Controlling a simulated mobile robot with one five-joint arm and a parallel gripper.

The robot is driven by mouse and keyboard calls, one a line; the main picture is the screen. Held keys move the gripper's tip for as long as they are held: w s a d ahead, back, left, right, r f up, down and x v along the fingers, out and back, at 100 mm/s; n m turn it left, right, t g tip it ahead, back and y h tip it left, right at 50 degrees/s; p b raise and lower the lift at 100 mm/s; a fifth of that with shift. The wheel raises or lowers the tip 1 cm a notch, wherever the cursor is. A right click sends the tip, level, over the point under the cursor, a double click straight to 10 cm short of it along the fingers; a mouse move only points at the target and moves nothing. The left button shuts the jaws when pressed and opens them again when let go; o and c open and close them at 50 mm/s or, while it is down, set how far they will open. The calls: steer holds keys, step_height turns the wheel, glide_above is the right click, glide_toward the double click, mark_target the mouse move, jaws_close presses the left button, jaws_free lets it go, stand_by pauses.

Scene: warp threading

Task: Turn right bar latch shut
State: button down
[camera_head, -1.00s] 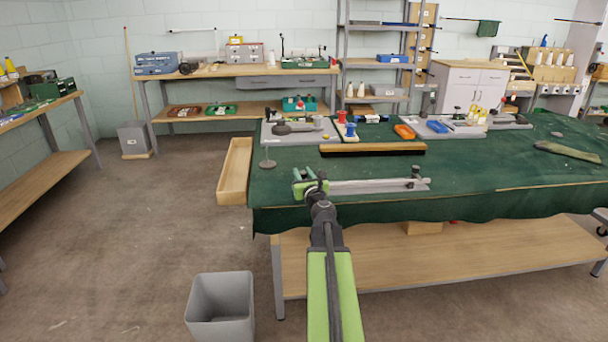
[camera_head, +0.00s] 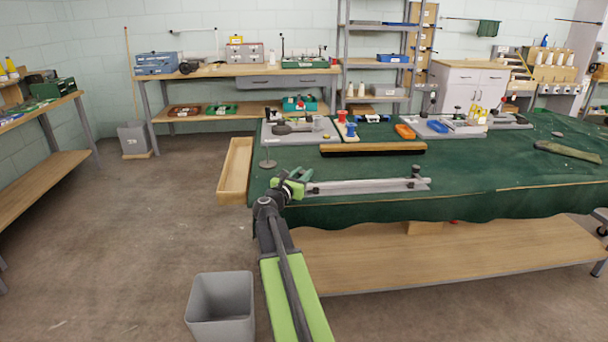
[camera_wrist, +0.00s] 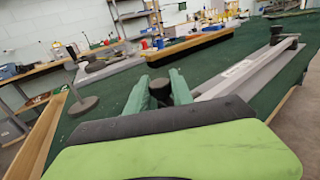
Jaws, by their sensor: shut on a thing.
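A pale metal bar (camera_head: 360,185) lies on a grey plate (camera_head: 424,187) along the table's front edge. A dark upright post with a knob (camera_head: 415,172) stands at its right end and also shows in the wrist view (camera_wrist: 275,35). My gripper (camera_head: 297,182) is at the bar's left end. In the wrist view, its green fingers (camera_wrist: 166,86) are shut on a dark latch knob (camera_wrist: 159,88), one finger on each side. The knob's lower part is hidden by the fingers and my wrist. The frames do not show which latch is called right, or the held latch's angle.
The green-covered table (camera_head: 470,185) has a wooden tray (camera_head: 236,170) on its left edge. A thin stand with a round base (camera_head: 267,163) is close behind my gripper. A long brush (camera_head: 372,149) lies behind the bar. A grey bin (camera_head: 221,308) stands on the floor.

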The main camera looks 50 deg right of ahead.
steer(key=shift+m+g, duration=0.3)
steer(key=shift+g, duration=0.2)
steer(key=c, duration=1.1)
jaws_free()
steer(key=v, duration=1.7)
steer(key=shift+a+f, duration=0.15)
steer(key=shift+a, duration=0.05)
